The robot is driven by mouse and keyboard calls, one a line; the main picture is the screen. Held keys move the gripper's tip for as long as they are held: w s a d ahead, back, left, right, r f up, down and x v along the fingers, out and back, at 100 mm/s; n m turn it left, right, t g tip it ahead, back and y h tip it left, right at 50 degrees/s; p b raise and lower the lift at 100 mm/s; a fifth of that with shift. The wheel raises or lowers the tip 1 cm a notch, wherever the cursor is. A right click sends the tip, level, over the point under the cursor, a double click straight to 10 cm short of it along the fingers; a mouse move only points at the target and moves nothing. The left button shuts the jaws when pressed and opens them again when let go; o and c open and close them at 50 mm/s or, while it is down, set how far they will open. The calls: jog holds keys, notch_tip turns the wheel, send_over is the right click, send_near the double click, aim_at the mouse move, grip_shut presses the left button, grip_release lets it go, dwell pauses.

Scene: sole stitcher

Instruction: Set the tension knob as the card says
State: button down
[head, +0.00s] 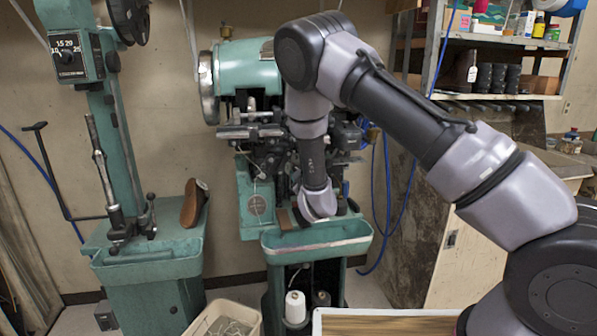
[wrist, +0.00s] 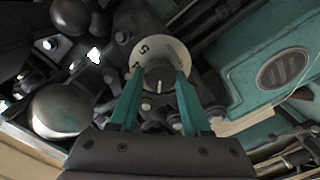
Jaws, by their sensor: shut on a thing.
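In the wrist view the tension knob (wrist: 160,72) is a dark round knob with a pale pointer line, which faces the lower side of the picture. Behind it is a pale round dial plate (wrist: 149,47) with black numerals; a 5 is readable at upper left, the others are unclear. My gripper (wrist: 159,82) has its two teal fingers on either side of the knob, shut on it. In the head view my wrist is at the front of the green stitcher (head: 249,68), and the knob and fingertips are hidden. I cannot make out a setting card.
A second green machine (head: 125,160) at left bears a black numbered dial box (head: 70,55) and a brown shoe (head: 194,203). Metal stitcher parts crowd my gripper; a shiny ball (wrist: 62,108) is at its left. A white thread cone (head: 295,307) stands below. Shelves (head: 500,40) are at right.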

jog(key=shift+c, duration=1.9)
grip_release()
jog(key=v, duration=1.1)
